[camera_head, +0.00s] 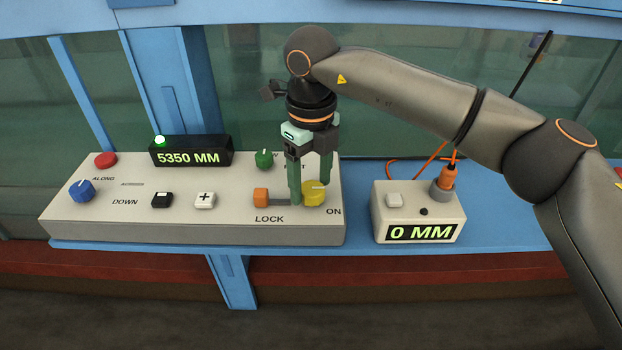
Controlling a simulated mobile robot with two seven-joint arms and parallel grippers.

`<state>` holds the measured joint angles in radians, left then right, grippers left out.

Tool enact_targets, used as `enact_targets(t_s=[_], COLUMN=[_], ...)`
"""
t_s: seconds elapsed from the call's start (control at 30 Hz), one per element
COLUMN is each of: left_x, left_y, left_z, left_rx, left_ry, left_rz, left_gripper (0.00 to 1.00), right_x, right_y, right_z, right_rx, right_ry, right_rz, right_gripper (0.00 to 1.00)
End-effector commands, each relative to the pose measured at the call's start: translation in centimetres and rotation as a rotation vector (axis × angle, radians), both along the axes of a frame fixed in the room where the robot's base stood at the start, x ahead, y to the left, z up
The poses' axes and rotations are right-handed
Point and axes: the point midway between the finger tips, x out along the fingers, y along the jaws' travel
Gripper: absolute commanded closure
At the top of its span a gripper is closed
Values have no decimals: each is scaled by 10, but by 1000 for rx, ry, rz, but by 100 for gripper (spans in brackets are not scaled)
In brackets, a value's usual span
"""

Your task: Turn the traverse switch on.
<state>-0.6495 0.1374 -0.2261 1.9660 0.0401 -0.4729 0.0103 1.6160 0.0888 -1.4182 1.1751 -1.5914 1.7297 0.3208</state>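A yellow knob (314,194) sits at the right end of the pale control panel (150,226), above the word ON. A short pale mark on its top points to the right. No label naming the traverse is readable; lettering behind my gripper is partly hidden. My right gripper (309,192) reaches down over the panel. One green finger is at the knob's left side, the other at its far right side, partly hidden behind it. The fingers are apart with the knob between them; I cannot tell whether they touch it. My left gripper is not in view.
Left of the knob is an orange slider (261,197) marked LOCK; behind is a green knob (264,159). A blue knob (82,190) and red button (106,160) are far left. A display (190,152) reads 5350 MM. Right is a separate box (386,222) reading 0 MM.

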Motion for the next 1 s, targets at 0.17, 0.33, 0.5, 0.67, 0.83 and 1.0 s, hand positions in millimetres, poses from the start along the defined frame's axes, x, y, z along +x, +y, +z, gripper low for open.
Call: enact_targets(t_s=[0.17,0.33,0.5,0.67,0.83,1.0], left_x=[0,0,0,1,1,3], left_y=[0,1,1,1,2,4], left_z=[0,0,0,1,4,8], left_rx=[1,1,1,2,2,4], left_ry=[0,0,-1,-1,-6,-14], left_rz=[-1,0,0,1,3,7], left_gripper=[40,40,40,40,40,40], right_x=[0,-1,0,0,0,0], right_y=[0,0,0,0,1,0], right_z=[-1,-1,14,47,85,112], right_rx=[-1,-1,-1,0,-1,-1], right_ry=[2,3,-1,-3,-2,1], right_rz=[2,3,2,2,1,0], right_gripper=[17,17,17,17,17,17])
